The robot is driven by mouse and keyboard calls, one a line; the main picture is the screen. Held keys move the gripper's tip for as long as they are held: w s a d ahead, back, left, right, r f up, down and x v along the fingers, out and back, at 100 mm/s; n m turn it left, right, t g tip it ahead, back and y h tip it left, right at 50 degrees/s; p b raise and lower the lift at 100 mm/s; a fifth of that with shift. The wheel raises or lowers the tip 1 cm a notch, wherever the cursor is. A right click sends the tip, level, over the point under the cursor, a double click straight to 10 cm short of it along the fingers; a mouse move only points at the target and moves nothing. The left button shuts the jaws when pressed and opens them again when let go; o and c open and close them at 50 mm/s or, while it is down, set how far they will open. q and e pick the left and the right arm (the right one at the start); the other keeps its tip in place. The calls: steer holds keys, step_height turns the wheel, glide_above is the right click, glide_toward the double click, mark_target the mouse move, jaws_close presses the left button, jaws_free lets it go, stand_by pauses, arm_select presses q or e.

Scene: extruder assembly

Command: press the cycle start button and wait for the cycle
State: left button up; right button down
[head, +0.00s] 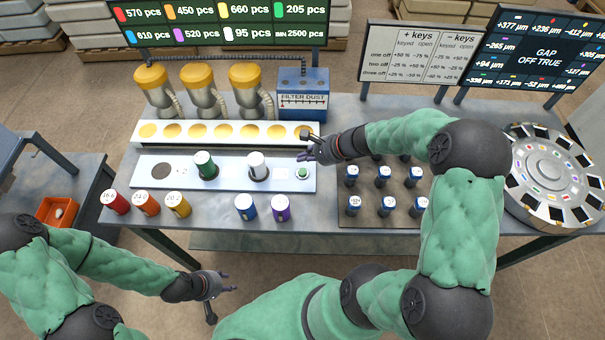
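A small green button (302,172) sits at the right end of the white panel (228,186) on the table. A gap shows between the fingertips and the button, but I cannot tell the height. Its fingers are small and partly overlap, so its opening is unclear. My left gripper (231,283) hangs in front of the table, with its fingers apart and nothing between them.
A green-banded cylinder (205,166) and a white one (257,167) stand on the panel. Several coloured canisters (178,205) line the table's front. A rack of blue-capped bottles (383,176) and a round carousel (550,170) are to the right. A filter dust box (303,95) stands behind.

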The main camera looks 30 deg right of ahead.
mark_target(305, 173)
step_height(305, 173, down, 4)
steer(key=shift+r+b, duration=0.1)
steer(key=shift+b, duration=1.15)
arm_select(q)
steer(key=shift+f+b, duration=0.55)
steer(key=shift+f, duration=1.6)
arm_select(e)
steer(key=shift+f, duration=0.6)
arm_select(q)
steer(key=shift+f+b, duration=0.45)
arm_select(e)
steer(key=shift+f, duration=0.35)
arm_select(q)
steer(key=shift+f+b, duration=0.45)
arm_select(e)
steer(key=shift+f, duration=0.5)
arm_select(q)
steer(key=shift+r, duration=0.15)
arm_select(e)
steer(key=shift+r, duration=0.2)
arm_select(q)
steer(key=shift+r+p, duration=0.5)
steer(key=shift+p, duration=0.15)
arm_select(e)
steer(key=shift+r, duration=0.75)
arm_select(q)
steer(key=shift+r+p, duration=1.9)
arm_select(e)
steer(key=shift+r, duration=2.45)
